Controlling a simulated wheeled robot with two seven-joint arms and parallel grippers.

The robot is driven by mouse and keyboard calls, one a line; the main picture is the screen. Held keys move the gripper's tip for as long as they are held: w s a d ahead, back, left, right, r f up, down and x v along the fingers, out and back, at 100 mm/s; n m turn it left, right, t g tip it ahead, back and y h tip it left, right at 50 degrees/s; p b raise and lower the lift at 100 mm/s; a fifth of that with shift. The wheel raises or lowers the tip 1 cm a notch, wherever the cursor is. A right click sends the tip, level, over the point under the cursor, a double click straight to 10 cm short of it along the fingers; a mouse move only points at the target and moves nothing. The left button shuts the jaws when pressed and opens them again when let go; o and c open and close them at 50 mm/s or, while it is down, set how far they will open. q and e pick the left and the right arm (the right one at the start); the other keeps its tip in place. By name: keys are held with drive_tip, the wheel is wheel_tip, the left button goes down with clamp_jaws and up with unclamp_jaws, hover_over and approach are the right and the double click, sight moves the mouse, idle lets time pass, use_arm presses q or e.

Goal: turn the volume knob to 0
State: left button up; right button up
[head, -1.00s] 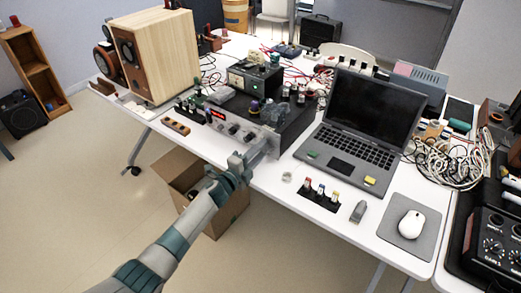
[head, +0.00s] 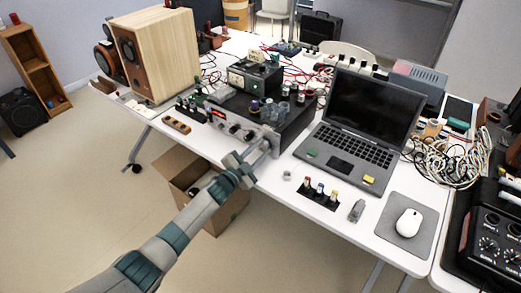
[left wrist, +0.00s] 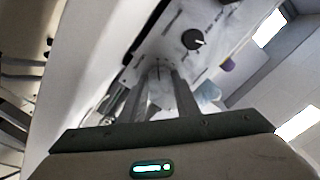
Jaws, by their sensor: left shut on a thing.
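The amplifier (head: 291,124) is a dark box with a silver front panel near the table's front edge. My left gripper (head: 268,142) reaches its right end in the head view. In the left wrist view the two fingers of my left gripper (left wrist: 159,75) are close together against the pale panel, shut on what looks like the volume knob, which they hide almost wholly. I cannot read its setting. Another dark round knob (left wrist: 193,39) with a white mark stands free beside the fingertips. My right gripper is not in view.
An open laptop (head: 350,135) stands right of the amplifier, with a mouse (head: 409,222) further right. A wooden speaker (head: 160,55) stands at the left. A small board with coloured plugs (head: 319,195) lies near the front edge. An open cardboard box (head: 225,214) is on the floor below.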

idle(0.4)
use_arm(q)
drive_tip(key=o, duration=1)
drive_tip(key=shift+o, duration=0.2)
